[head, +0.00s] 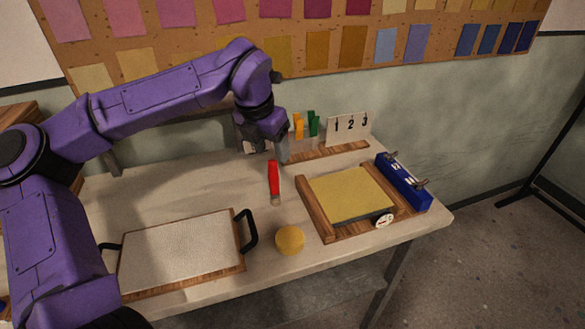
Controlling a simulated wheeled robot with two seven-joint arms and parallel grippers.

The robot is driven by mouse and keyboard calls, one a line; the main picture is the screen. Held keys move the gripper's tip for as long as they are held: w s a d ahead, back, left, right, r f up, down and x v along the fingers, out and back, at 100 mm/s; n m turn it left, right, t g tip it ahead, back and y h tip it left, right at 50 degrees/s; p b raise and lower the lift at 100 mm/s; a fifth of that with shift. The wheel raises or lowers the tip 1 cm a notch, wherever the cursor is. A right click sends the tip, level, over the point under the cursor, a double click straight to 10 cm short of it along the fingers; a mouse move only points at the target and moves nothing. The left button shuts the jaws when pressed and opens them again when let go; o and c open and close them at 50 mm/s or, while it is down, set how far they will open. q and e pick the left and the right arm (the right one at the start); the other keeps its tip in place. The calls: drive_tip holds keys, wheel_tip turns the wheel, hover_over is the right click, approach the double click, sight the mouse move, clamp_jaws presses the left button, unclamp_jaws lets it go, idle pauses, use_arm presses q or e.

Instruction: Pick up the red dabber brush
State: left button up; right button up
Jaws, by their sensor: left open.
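The red dabber brush (273,181) is on the table near its middle, with its red handle towards the back and its pale tip towards the front. My left gripper (283,157) is open, just beyond the handle's back end in the picture. I cannot tell whether its fingers touch the brush. Nothing shows between the fingers. My right gripper is out of view.
A tray with black handles (180,252) is at the front left. A round yellow disc (290,240) lies at the front. A wooden frame with a yellow panel (349,193) and a blue clipped block (404,182) are right. Behind stand orange and green pieces (314,123) and a numbered card (349,129).

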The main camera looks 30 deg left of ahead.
sight(275, 177)
use_arm(q)
drive_tip(key=f, duration=0.2)
drive_tip(key=shift+s+f, duration=0.35)
drive_tip(key=p+x, duration=0.1)
drive_tip(key=x, duration=0.5)
drive_tip(key=shift+d+f+p, duration=0.2)
drive_tip(key=shift+p, duration=0.1)
drive_tip(key=shift+s+f, duration=0.1)
drive_tip(key=shift+s+r, duration=0.25)
drive_tip(key=shift+s, duration=0.2)
drive_tip(key=shift+c, duration=0.3)
drive_tip(key=shift+w+f, duration=0.1)
drive_tip(key=shift+w, duration=0.1)
clamp_jaws()
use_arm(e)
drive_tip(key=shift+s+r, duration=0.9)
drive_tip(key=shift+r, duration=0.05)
